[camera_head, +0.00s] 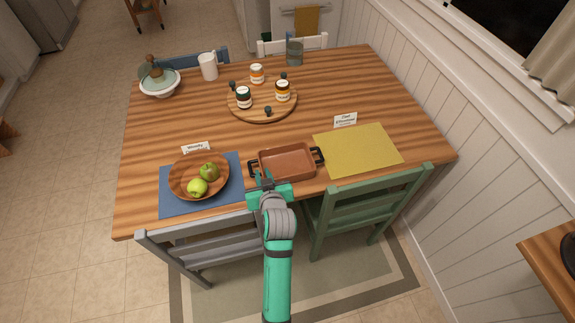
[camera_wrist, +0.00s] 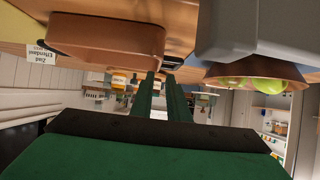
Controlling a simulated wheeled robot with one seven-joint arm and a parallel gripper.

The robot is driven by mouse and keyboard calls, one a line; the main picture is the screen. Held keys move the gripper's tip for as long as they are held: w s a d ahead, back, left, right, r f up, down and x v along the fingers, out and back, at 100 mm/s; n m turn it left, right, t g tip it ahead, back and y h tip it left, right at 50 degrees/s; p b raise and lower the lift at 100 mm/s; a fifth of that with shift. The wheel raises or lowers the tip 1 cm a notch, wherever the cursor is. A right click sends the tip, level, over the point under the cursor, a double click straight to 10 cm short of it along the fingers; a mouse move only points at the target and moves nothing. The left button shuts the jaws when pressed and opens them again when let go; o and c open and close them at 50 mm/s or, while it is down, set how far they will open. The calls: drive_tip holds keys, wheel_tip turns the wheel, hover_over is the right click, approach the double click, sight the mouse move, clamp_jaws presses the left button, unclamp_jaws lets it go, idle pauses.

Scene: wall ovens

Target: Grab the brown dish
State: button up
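The brown dish (camera_head: 287,162) is a rectangular reddish-brown pan with a black handle at each end, near the table's front edge. In the wrist view, which looks upside down, its side (camera_wrist: 105,38) fills the upper left. My gripper (camera_head: 264,180) is at the dish's left front corner, close to the left handle (camera_head: 253,170). In the wrist view my two green fingers (camera_wrist: 161,80) stand apart with a gap between them. A black handle shows by their tips, but I cannot tell whether it lies between them. The dish rests on the table.
A round wooden bowl (camera_head: 180,182) with two green apples sits on a blue mat (camera_head: 232,197) left of my gripper. A yellow mat (camera_head: 358,150) lies to the right. A round board (camera_head: 262,115) with jars is farther back. Green (camera_head: 375,195) and grey (camera_head: 205,246) chairs stand at the front edge.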

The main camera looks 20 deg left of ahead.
sight(261, 168)
drive_tip(key=shift+f+x, duration=0.2)
drive_tip(key=shift+x, duration=3)
drive_tip(key=shift+d, duration=0.1)
drive_tip(key=shift+c, duration=0.6)
clamp_jaws()
drive_tip(key=shift+r, duration=0.15)
